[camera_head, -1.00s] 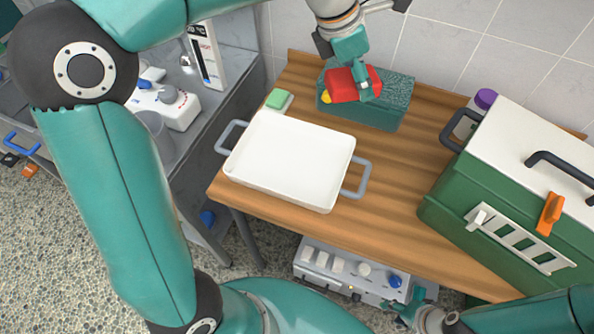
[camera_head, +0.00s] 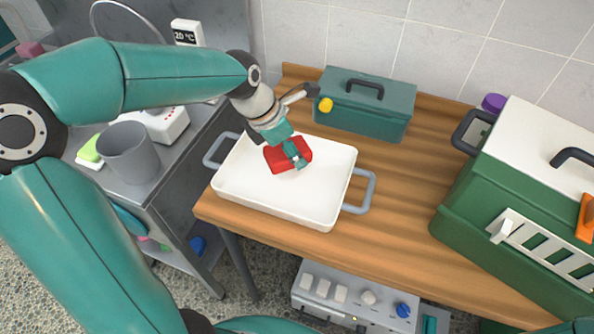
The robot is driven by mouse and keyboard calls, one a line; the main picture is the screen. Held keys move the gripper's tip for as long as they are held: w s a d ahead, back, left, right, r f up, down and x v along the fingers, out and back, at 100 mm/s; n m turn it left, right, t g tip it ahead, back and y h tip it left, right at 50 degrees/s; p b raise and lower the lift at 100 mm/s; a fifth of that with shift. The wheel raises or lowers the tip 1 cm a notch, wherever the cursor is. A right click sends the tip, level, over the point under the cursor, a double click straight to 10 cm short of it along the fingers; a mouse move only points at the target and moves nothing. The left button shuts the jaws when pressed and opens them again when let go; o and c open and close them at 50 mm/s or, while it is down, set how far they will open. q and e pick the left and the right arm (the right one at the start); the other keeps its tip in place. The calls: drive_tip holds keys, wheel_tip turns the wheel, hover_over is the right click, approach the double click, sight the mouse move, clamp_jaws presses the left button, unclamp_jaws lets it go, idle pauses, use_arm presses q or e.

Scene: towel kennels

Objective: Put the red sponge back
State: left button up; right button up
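The red sponge (camera_head: 274,160) is in my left gripper (camera_head: 292,152), whose teal fingers are closed around it. The fingers cover part of the sponge. Gripper and sponge are over the white tray (camera_head: 314,207), which has grey handles and stands on the wooden table. I cannot tell whether the sponge touches the tray floor. The tray holds nothing else that I can see. My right gripper is not in view.
A green case (camera_head: 465,205) with a white lid stands at right. Wood right of the tray is clear.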

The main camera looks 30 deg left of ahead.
sight(279, 152)
use_arm(q)
drive_tip(key=shift+f, duration=3.2)
drive_tip(key=shift+f+b, duration=0.1)
drive_tip(key=shift+b, duration=0.2)
drive_tip(key=o, duration=1.1)
drive_tip(key=shift+r, duration=0.25)
drive_tip(key=v, duration=1.2)
drive_tip(key=shift+a+f+p, duration=0.1)
drive_tip(key=shift+p, duration=0.2)
